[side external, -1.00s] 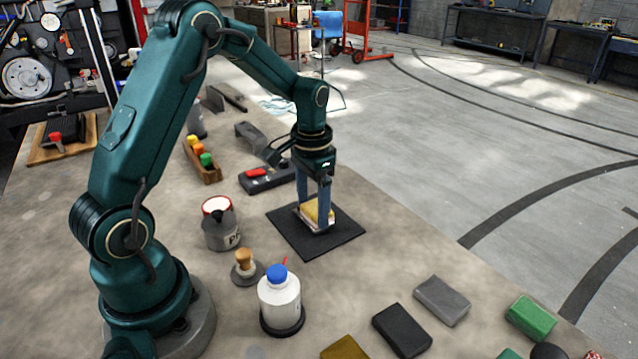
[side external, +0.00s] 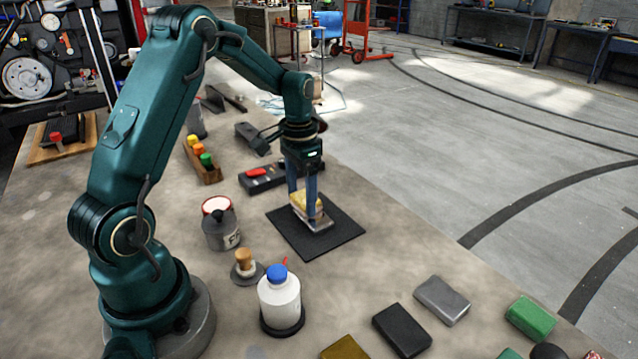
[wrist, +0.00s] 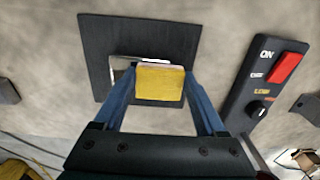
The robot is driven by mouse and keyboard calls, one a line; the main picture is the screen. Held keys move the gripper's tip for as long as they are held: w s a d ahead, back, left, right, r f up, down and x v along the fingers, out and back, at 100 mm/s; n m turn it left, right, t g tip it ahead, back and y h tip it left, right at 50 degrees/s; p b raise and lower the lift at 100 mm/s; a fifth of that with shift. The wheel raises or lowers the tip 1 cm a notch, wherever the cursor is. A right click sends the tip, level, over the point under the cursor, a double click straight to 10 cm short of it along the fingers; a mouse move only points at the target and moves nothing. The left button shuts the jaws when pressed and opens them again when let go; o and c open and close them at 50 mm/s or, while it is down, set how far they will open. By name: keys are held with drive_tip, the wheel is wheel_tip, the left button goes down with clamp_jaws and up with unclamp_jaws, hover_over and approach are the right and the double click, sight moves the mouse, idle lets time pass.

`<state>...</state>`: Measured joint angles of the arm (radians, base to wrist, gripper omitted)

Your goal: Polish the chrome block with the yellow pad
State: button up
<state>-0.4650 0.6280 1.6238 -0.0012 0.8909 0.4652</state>
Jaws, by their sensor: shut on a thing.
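My gripper (side external: 302,190) is shut on the yellow pad (side external: 303,201), with one blue finger on each side of it. The pad also shows between the fingers in the wrist view (wrist: 160,84). The chrome block (side external: 318,222) lies under the pad on the black mat (side external: 342,243). A shiny part of the block sticks out toward the lower right in the side view. In the wrist view a strip of the block (wrist: 122,72) shows left of the pad; the pad hides most of the rest. The pad appears to rest on the block, though exact contact is hard to see.
A control box with a red switch (wrist: 286,67) stands beside the mat. A red-topped can (side external: 220,226), a wooden-handled tool (side external: 245,262) and a blue-capped bottle (side external: 279,296) stand nearer the camera. Several pads or blocks lie at the front right. Bare table surrounds the mat.

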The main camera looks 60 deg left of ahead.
drive_tip(key=shift+a, duration=0.5)
drive_tip(key=shift+r, duration=4.05)
drive_tip(key=shift+f, duration=0.1)
